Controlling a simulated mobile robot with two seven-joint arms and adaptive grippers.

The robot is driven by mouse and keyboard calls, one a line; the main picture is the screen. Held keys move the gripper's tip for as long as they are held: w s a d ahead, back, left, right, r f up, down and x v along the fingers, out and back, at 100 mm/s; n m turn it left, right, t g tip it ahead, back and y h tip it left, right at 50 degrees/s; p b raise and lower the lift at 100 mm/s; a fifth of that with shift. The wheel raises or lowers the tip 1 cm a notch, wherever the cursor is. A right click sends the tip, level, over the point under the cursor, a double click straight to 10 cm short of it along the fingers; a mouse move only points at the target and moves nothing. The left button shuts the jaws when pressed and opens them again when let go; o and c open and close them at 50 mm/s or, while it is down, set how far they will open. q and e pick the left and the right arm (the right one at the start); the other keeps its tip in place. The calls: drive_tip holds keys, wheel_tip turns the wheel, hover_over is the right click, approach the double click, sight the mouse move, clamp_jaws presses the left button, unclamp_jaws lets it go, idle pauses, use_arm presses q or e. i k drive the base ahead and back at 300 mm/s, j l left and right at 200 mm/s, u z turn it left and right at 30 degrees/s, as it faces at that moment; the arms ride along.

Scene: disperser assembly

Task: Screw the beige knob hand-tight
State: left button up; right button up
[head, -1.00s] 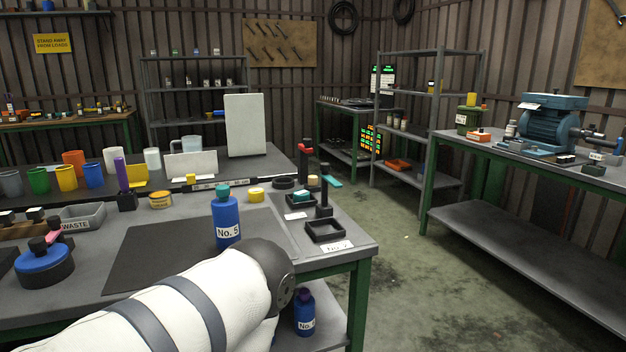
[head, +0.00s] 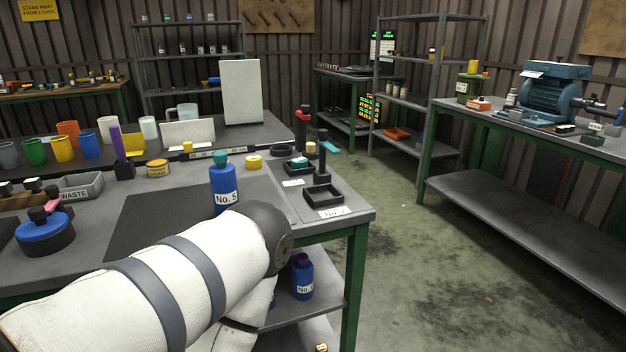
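A small beige piece (head: 311,148), which may be the beige knob, stands at the right rear of the near workbench (head: 330,230). It is beside a red-topped black stand (head: 302,125) and is too small to show any thread or fit. A white padded arm of mine comes in from the lower left and bends down in front of the bench's front edge. Its gripper is hidden or out of the picture. No gripper fingers show anywhere.
A blue No. 5 bottle (head: 224,190) stands on the dark mat (head: 150,215), close behind my arm. Another blue bottle (head: 302,278) is on the lower shelf. A black tray (head: 323,195) sits near the right corner. The floor (head: 420,270) to the right is clear.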

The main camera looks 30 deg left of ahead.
sight(310, 147)
drive_tip(key=i+l+u, duration=0.45)
drive_tip(key=i+l, duration=0.35)
drive_tip(key=l, duration=0.1)
